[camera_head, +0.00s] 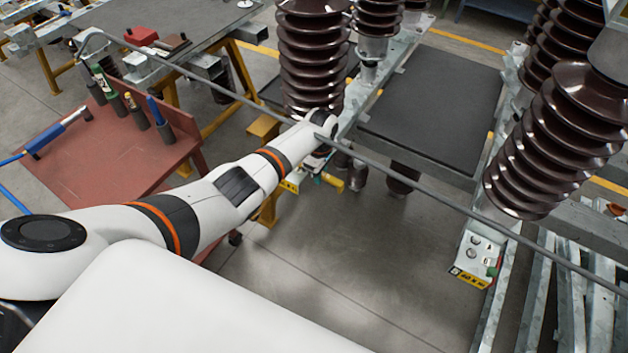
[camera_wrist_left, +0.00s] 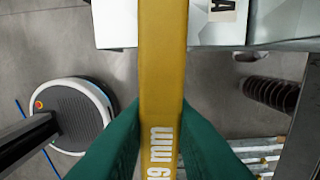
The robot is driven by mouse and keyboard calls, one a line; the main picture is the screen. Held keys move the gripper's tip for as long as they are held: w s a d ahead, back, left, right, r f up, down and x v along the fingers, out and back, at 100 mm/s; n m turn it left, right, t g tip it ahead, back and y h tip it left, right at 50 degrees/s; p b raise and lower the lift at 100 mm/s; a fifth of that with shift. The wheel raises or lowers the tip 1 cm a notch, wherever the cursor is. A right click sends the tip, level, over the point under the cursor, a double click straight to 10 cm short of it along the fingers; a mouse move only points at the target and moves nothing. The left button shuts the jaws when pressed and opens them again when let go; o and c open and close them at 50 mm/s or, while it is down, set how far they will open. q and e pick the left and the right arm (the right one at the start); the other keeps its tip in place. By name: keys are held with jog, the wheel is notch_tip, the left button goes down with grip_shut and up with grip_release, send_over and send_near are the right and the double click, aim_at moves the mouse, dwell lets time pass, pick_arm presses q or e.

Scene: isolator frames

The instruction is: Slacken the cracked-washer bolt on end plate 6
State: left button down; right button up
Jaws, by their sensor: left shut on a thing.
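In the left wrist view, my left gripper (camera_wrist_left: 158,125) has its green fingers shut on a yellow tool handle (camera_wrist_left: 162,60) marked in mm. The handle runs up across a pale metal plate (camera_wrist_left: 115,25) with a label ending in "A". In the head view, my left gripper (camera_head: 318,174) is partly hidden behind its wrist, beside the foot of a brown insulator (camera_head: 312,60). A yellow piece of the tool (camera_head: 333,182) shows there. An end plate (camera_head: 478,252) with bolt heads and a yellow label stands to the right; its number is illegible. No cracked washer can be made out.
A long grey rod (camera_head: 430,188) crosses the head view, passing over my left wrist. More brown insulators (camera_head: 545,140) stand at right. A red tool bench (camera_head: 120,160) with tools is at left. Open grey floor (camera_head: 340,260) lies between.

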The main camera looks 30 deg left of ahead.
pick_arm(q)
jog(key=shift+w+r, duration=0.1)
jog(key=shift+w, duration=0.2)
notch_tip(320, 180, up, 2)
jog(key=shift+r+p, duration=0.1)
jog(key=shift+p, duration=1.1)
